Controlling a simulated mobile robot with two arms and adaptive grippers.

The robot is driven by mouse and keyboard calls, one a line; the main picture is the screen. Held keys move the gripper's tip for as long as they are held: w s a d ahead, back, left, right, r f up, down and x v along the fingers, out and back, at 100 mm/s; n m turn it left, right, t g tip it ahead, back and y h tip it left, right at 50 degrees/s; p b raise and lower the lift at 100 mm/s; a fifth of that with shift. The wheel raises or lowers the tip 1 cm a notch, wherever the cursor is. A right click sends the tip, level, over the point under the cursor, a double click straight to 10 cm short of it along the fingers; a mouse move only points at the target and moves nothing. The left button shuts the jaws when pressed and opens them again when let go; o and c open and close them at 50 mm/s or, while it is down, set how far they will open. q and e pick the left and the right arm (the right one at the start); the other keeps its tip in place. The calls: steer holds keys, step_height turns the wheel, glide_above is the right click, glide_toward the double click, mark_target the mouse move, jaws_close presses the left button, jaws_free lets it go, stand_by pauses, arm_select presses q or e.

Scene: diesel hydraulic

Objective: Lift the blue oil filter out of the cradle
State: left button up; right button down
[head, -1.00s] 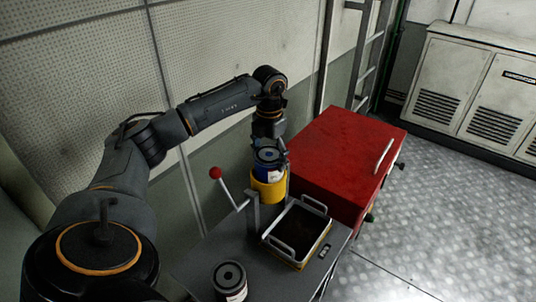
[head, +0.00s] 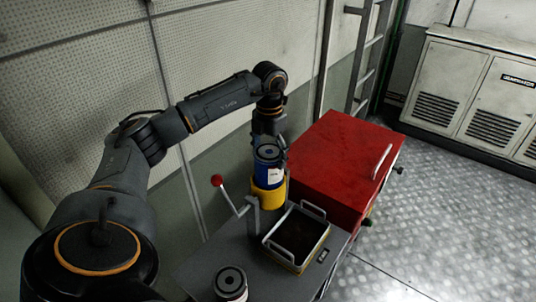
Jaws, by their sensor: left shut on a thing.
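The blue oil filter (head: 268,174) stands upright with a dark top and a white label. Its lower end is at the yellow cradle (head: 270,195); I cannot tell whether its bottom is still inside the rim. My left gripper (head: 269,151) is shut on the filter near its top, and the arm reaches in from the left. The fingers are partly hidden by the filter and the wrist. My right gripper is not in view.
A lever with a red knob (head: 217,181) stands left of the cradle. A handled tray (head: 297,237) is in front, and a second dark-topped filter (head: 230,282) stands at the near edge. A red cabinet (head: 342,165) is close on the right.

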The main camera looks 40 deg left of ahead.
arm_select(q)
steer(key=shift+r+p, duration=1.3)
steer(key=shift+r, duration=0.65)
